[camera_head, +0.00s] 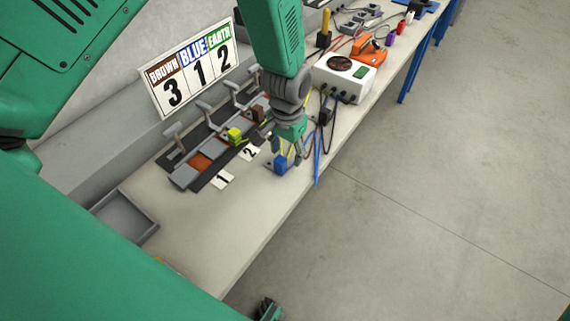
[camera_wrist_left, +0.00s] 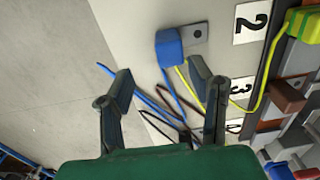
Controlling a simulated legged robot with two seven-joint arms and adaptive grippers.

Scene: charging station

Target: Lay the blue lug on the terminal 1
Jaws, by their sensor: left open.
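The blue lug (camera_head: 281,164) lies on the bench near its front edge, with its flat grey tab on the bench top. In the left wrist view the blue lug (camera_wrist_left: 169,47) is beyond the fingertips, with a blue cable trailing from it. My left gripper (camera_head: 288,150) is over the lug in the head view; in the wrist view its two fingers (camera_wrist_left: 160,78) are spread apart with nothing between them. Terminal 1 (camera_head: 200,162), with a bare copper-coloured pad, is behind the card marked 1 (camera_head: 222,180). A green and black part at the bottom edge may be my right gripper.
A yellow-green lug (camera_head: 235,135) and a brown lug (camera_head: 258,113) sit at neighbouring terminals. Raised lever clamps (camera_head: 204,108) stand behind the row. A sign (camera_head: 190,68) reads brown 3, blue 1, earth 2. A white instrument (camera_head: 343,77) and cables stand to the right; a grey tray (camera_head: 125,217) is at left.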

